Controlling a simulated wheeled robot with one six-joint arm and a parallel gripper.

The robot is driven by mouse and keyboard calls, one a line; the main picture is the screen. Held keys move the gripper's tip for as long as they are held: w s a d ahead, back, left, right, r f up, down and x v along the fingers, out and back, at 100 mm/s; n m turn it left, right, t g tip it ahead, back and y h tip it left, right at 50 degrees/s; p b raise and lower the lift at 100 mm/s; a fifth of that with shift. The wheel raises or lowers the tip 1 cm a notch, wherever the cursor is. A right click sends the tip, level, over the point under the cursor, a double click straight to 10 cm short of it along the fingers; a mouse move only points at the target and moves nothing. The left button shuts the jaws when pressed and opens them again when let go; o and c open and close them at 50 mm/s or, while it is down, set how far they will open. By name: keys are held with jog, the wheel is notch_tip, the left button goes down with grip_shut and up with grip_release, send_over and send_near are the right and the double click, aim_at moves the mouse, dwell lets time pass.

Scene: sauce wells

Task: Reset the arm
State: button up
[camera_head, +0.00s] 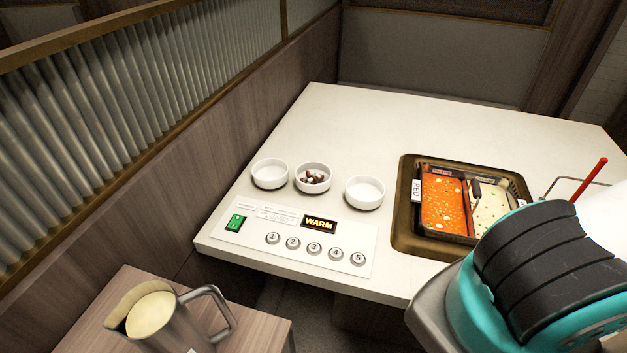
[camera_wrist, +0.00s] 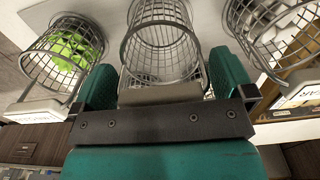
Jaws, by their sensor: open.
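My gripper (camera_wrist: 162,82) shows in the wrist view with its two teal fingers spread apart. A wire basket (camera_wrist: 160,40) that looks empty lies ahead, with a grey block at its near side in the space between the fingers. I cannot tell whether the fingers touch that block. In the head view part of my teal and black arm fills the lower right, and my gripper is out of sight there.
A left wire basket (camera_wrist: 66,48) holds something green; a right one (camera_wrist: 276,28) stands close to the finger. The white table (camera_head: 300,130) bears bowls (camera_head: 364,192), a button panel (camera_head: 290,236) and sauce wells (camera_head: 404,215). A metal pitcher (camera_head: 172,328) stands at lower left.

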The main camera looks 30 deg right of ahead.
jog(key=shift+r+p, duration=3.15)
jog(key=shift+r, duration=2.45)
jog(key=shift+f, duration=0.1)
